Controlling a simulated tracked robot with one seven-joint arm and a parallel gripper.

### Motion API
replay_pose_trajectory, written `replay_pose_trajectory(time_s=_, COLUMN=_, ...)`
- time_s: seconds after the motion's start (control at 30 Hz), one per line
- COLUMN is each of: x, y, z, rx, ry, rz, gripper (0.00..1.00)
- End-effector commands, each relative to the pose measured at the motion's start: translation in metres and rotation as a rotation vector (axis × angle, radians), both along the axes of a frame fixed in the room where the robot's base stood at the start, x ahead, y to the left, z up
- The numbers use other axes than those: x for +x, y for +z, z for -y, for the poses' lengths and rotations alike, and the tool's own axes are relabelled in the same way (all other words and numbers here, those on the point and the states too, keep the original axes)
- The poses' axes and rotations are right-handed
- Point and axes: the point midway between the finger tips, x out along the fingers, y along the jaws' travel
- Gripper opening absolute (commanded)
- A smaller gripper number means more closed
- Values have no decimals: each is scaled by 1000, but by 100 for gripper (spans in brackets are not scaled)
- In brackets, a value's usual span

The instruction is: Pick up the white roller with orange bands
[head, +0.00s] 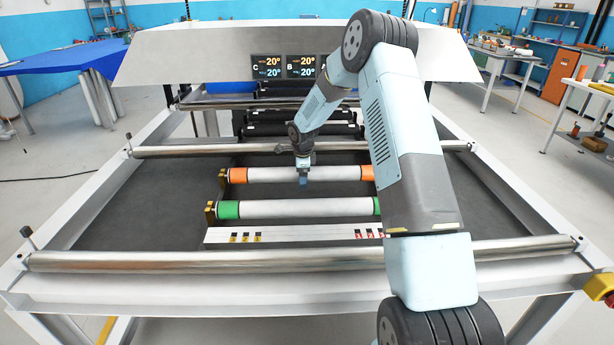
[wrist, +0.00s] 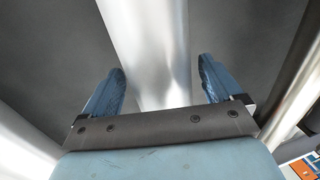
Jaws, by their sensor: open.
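The white roller with orange bands (head: 270,174) lies across the machine bed in the head view, with an orange band near each end; my arm partly covers the right one. My gripper (head: 304,180) points down at the middle of this roller and hides a small part of it. In the wrist view my gripper (wrist: 163,75) is open, with one blue finger on each side of a pale, shiny roller (wrist: 150,35). No orange band shows on it there. I cannot tell whether the fingers touch it or how far down they reach.
A white roller with green bands (head: 300,208) lies parallel, nearer to me. A white strip (head: 290,236) with small markers lies in front of it. Steel bars cross the frame at the front (head: 300,258) and behind (head: 200,151). Dark rollers (head: 290,131) lie farther back.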

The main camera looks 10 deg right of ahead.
Motion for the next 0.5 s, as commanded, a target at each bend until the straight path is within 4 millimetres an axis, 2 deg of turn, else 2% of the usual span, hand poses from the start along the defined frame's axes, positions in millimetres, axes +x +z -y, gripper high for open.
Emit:
replay_pose_trajectory(time_s=0.13, x=0, y=0, z=0, rx=0, ry=0, rz=0, gripper=91)
replay_pose_trajectory(time_s=0.5, x=0, y=0, z=0, rx=0, ry=1, rz=-1, gripper=55)
